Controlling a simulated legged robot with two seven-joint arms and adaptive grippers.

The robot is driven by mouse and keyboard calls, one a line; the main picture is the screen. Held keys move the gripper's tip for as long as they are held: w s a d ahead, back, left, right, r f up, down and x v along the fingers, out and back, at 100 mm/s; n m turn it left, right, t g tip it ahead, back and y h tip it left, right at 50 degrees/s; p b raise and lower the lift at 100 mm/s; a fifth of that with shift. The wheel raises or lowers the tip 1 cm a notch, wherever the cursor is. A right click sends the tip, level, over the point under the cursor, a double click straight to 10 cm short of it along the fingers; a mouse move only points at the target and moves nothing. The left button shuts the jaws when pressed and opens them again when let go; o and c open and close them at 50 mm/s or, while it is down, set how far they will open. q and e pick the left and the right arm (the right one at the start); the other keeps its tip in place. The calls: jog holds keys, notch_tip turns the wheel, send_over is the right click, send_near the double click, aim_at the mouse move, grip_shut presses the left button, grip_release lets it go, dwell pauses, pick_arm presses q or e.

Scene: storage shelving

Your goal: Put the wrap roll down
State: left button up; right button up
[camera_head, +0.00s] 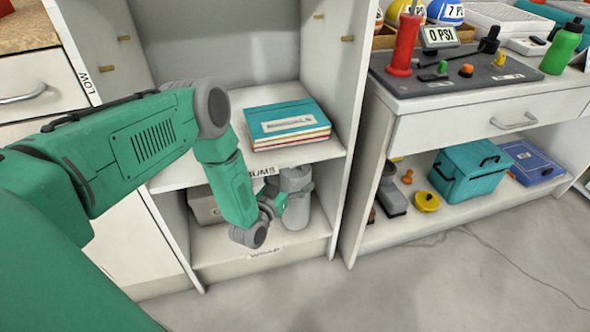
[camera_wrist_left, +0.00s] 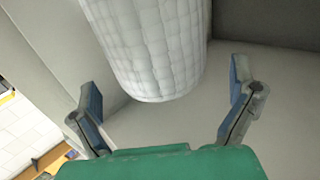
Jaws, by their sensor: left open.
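The wrap roll (camera_head: 296,208) is a grey-white cylinder standing upright on the bottom shelf of the open cabinet, above the lower shelf label. In the left wrist view the roll (camera_wrist_left: 150,45) shows a quilted surface, and its far end runs out of the picture. My left gripper (camera_head: 284,199) reaches into the bottom compartment at the roll. In the wrist view its two fingers (camera_wrist_left: 165,108) are spread wide, with the roll's near end between and beyond them, and no finger visibly touches it. My right gripper is not in view.
A box (camera_head: 205,206) sits left of the roll, partly behind my arm. The cabinet's side wall (camera_head: 345,150) stands close on the right. The floor (camera_head: 440,285) in front is clear.

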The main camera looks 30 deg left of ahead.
pick_arm(q)
jog(key=s+p, duration=0.3)
jog(key=s, duration=0.6)
jog(key=s+d+f+m+g+h, duration=0.1)
jog(key=s+d+f+g+h, duration=0.25)
jog(key=s+d+g, duration=0.65)
jog(key=s+r+g+y, duration=0.1)
jog(key=s+r+g, duration=0.1)
jog(key=s, duration=0.6)
jog(key=s+a+r+g+y, duration=0.1)
jog(key=s+r+g, duration=0.1)
jog(key=s+g, duration=0.3)
jog(key=s, duration=0.4)
jog(key=shift+s+r, duration=0.2)
jog(key=shift+r, duration=0.15)
jog(key=shift+a, duration=0.1)
